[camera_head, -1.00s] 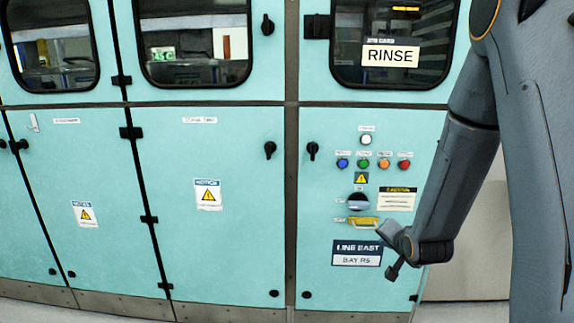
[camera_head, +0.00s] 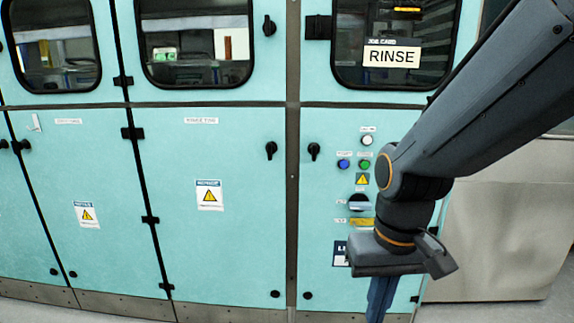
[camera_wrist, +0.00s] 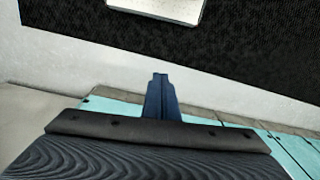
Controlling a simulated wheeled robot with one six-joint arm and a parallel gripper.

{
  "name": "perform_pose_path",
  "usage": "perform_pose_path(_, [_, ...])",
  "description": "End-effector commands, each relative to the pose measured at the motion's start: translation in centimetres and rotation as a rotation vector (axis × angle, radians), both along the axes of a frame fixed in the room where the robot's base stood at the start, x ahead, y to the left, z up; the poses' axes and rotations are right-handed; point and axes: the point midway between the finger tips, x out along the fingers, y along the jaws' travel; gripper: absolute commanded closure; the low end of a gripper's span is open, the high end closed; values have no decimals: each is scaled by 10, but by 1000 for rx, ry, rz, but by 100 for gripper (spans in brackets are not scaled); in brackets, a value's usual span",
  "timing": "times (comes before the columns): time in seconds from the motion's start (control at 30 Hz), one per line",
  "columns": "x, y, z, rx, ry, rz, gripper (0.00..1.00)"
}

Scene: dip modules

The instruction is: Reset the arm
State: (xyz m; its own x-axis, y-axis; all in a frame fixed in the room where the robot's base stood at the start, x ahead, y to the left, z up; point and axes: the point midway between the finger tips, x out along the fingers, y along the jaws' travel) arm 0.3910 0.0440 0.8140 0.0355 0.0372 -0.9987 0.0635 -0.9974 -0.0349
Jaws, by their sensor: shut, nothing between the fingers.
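My arm comes in from the upper right of the head view and bends down in front of the control panel. My gripper (camera_head: 380,300) points down at the lower right, its blue fingers together and empty; the tips are cut off by the bottom edge. In the wrist view the gripper (camera_wrist: 160,76) shows as a narrow blue shape with its fingers closed, touching nothing. Below it are pale floor and a dark mat.
Teal cabinets (camera_head: 230,240) with black latches fill the head view. The panel has a white button (camera_head: 366,139), a blue button (camera_head: 343,164), a green button (camera_head: 365,165) and a RINSE card (camera_head: 391,57). My arm hides other controls. A dark mat (camera_wrist: 240,40) lies on the floor.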

Motion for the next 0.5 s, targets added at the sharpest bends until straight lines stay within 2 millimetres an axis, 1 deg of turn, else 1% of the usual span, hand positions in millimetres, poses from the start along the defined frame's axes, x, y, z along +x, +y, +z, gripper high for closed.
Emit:
perform_pose_path(0.03, [-11, 3, 4, 3, 20, 27, 100])
perform_pose_path(0.07, [-17, 5, 6, 4, 34, 44, 100])
perform_pose_path(0.5, [-17, -14, 34, -13, 36, -10, 100])
